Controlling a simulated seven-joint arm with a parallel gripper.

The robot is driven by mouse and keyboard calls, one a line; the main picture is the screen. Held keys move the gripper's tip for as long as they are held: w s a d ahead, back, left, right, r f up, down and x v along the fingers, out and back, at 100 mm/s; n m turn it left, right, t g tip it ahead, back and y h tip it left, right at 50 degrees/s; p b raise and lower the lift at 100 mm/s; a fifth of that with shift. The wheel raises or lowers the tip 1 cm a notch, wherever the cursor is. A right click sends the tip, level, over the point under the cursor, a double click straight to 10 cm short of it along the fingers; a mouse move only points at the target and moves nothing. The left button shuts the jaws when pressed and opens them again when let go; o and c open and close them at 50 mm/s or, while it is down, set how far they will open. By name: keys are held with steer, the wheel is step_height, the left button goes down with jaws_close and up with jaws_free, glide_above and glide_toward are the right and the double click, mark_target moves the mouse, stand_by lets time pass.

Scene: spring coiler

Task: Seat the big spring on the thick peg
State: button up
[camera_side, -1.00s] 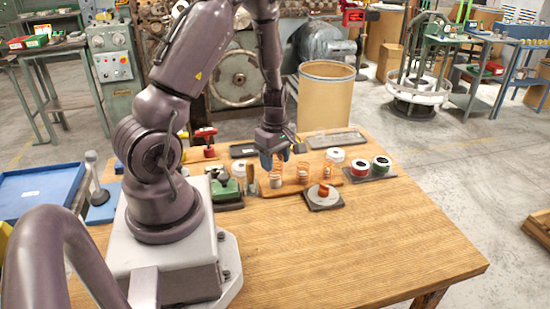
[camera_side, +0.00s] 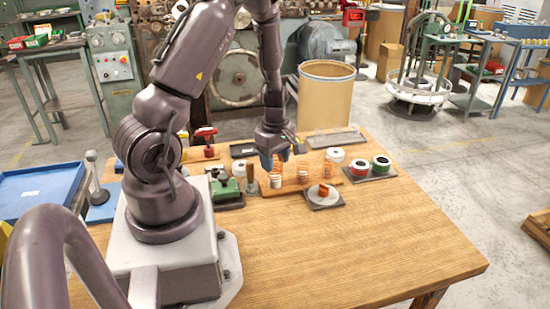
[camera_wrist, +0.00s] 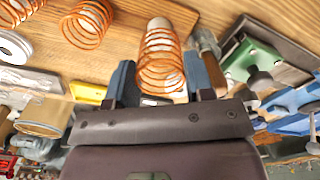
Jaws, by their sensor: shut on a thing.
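My gripper (camera_side: 274,158) points down at the back of the wooden table, its blue fingers shut on an orange coil spring, which I take to be the big spring (camera_wrist: 162,68). In the wrist view the spring lies between the fingers (camera_wrist: 163,84). A pale, thick peg (camera_wrist: 158,25) shows beyond and through its coils. The spring lines up closely with the peg; how far it is down around it I cannot tell. In the side view the spring's lower coils (camera_side: 276,180) show under the fingers, low over the wooden board (camera_side: 290,189).
Two other orange springs stand on the board to the right, a middle one (camera_side: 303,172) and a far one (camera_side: 330,170). The front table is clear.

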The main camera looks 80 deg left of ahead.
steer(key=shift+f, duration=1.7)
stand_by(1.0)
steer(key=o, duration=1.1)
steer(key=shift+r, duration=5.65)
